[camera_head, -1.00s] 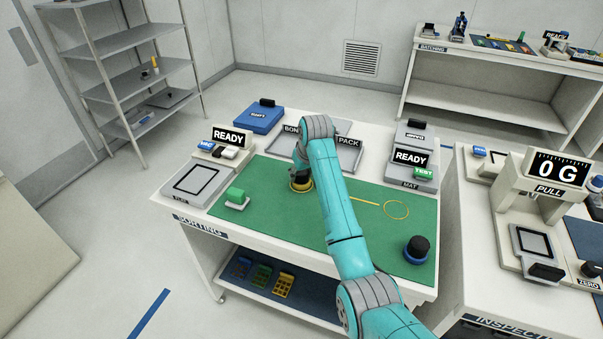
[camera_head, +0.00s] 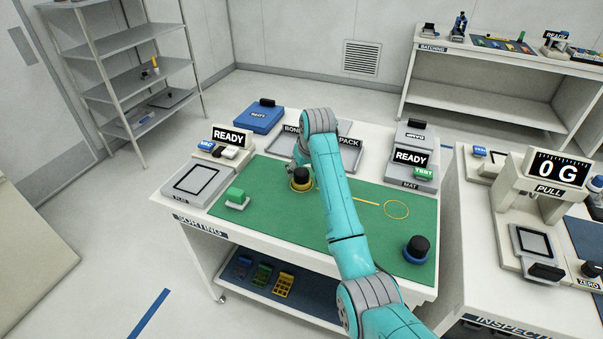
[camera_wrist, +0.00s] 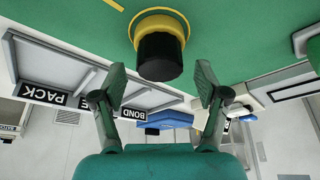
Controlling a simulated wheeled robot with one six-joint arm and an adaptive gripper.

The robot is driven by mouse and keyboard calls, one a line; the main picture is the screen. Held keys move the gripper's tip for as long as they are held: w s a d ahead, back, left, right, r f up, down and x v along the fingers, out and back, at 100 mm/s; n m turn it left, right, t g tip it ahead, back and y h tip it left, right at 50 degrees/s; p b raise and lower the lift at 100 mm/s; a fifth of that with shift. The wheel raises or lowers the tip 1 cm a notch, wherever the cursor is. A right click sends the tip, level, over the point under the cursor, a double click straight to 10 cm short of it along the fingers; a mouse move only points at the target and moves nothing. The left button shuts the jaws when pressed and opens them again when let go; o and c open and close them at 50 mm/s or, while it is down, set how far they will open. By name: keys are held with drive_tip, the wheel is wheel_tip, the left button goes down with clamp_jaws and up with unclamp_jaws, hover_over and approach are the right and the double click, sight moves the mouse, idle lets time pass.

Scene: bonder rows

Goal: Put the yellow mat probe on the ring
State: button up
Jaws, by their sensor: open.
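The yellow mat probe (camera_head: 301,181), a black knob on a yellow round base, stands upright on the green mat near its back edge. The yellow ring (camera_head: 397,209) is a thin outline on the mat, right of the probe, with nothing on it. In the wrist view the probe (camera_wrist: 160,50) sits just beyond my gripper (camera_wrist: 161,80). Its two fingers are spread and empty, with a fingertip to each side of the knob's near end, apart from it. In the head view my arm hides most of the gripper.
A blue-based black probe (camera_head: 416,249) stands at the mat's front right. A green block (camera_head: 236,195) on a white base is at the left. Grey trays (camera_head: 284,146) and READY displays (camera_head: 228,136) stand behind. A short yellow line (camera_head: 366,202) lies left of the ring.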

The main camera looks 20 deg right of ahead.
drive_tip(key=v, duration=0.9)
drive_tip(key=shift+s+r, duration=0.2)
drive_tip(key=shift+r, duration=0.2)
